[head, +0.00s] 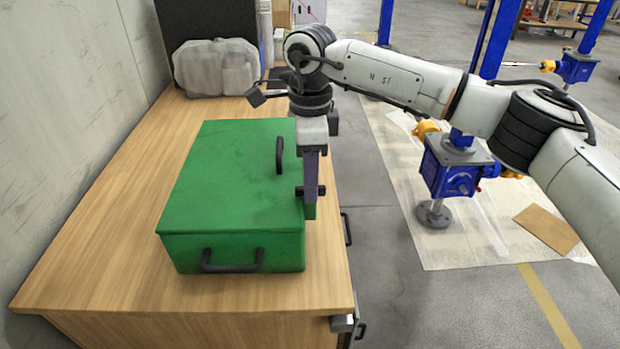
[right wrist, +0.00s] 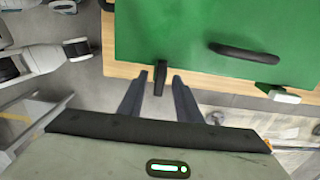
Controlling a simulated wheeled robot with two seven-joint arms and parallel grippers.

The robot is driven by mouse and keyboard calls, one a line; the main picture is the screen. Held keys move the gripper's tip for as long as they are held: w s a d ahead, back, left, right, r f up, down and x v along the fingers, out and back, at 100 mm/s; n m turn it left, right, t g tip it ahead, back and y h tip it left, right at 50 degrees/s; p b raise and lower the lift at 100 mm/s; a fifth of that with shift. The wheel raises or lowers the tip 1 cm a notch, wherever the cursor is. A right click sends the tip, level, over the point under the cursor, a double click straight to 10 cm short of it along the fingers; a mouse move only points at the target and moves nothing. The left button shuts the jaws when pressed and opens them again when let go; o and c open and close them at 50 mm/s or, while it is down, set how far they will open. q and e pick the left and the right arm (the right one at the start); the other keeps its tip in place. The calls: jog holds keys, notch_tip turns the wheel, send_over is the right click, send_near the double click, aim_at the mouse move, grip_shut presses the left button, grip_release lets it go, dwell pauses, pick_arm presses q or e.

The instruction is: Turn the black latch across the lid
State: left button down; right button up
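A green box (head: 230,185) with a closed lid stands on the wooden table. The black latch (right wrist: 160,76) is at the lid's edge on the box's right side, in the head view a small dark piece (head: 299,191) partly hidden by my gripper. My right gripper (head: 312,192) points down beside that edge. In the right wrist view its fingers (right wrist: 160,88) are apart, with the latch between their tips and a gap visible on each side. My left gripper is not in view.
A black handle (head: 280,155) rises from the lid, near the latch. Another handle (head: 232,262) is on the box's front. A grey wrapped object (head: 215,68) stands at the back of the wooden table (head: 100,225). A blue screw jack (head: 455,170) stands on the floor to the right.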

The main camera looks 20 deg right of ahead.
notch_tip(320, 180, up, 10)
dwell(0.4)
dwell(0.3)
